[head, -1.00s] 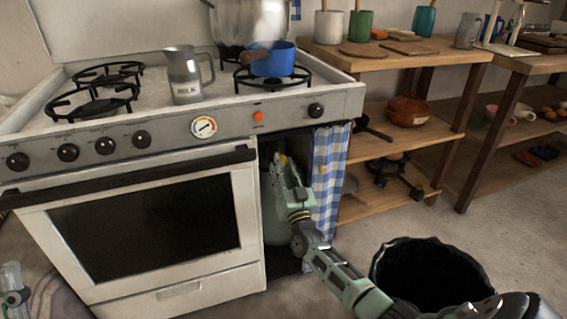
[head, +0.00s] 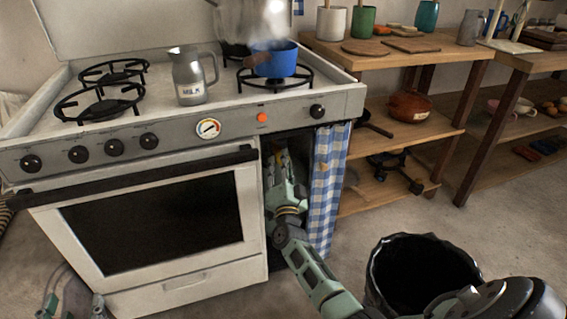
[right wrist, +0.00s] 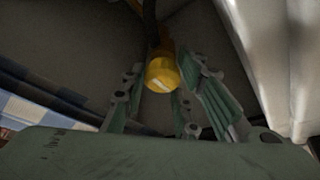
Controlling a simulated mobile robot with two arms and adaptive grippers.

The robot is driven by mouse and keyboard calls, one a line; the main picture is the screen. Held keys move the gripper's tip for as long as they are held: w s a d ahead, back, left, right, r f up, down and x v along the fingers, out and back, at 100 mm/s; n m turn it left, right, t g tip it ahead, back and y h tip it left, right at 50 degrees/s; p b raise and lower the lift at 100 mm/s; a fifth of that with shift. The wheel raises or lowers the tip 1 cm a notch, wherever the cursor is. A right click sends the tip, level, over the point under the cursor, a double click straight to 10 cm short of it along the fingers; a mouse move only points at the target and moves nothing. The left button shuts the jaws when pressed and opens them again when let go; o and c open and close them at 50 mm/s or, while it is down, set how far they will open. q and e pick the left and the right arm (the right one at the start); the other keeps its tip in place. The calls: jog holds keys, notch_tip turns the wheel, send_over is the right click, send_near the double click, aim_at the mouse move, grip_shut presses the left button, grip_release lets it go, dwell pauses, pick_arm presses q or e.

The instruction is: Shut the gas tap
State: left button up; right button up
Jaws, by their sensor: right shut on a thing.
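The gas tap's yellow knob (right wrist: 163,73) shows in the right wrist view, with a pale slanted line across its face. My right gripper (right wrist: 160,90) has its fingers on both sides of it and is shut on it. In the head view my right gripper (head: 281,165) is inside the dark opening right of the oven, and my forearm hides most of what is in there.
The stove (head: 200,130) carries a milk jug (head: 190,80), a blue pan (head: 276,60) and a steaming pot (head: 240,20). A checked curtain (head: 326,185) hangs close right of my right arm. A black-lined bin (head: 425,270) stands at the front. Wooden shelves (head: 400,135) are at the right.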

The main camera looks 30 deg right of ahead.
jog(key=shift+s+d+f, duration=0.2)
jog(key=shift+d, duration=0.1)
jog(key=o, duration=0.8)
jog(key=shift+c, duration=0.2)
jog(key=shift+o, duration=1.1)
jog(key=shift+d+f, duration=0.1)
jog(key=shift+a, duration=0.2)
jog(key=v, duration=1.1)
jog(key=shift+s+a, duration=0.2)
jog(key=shift+s, duration=0.15)
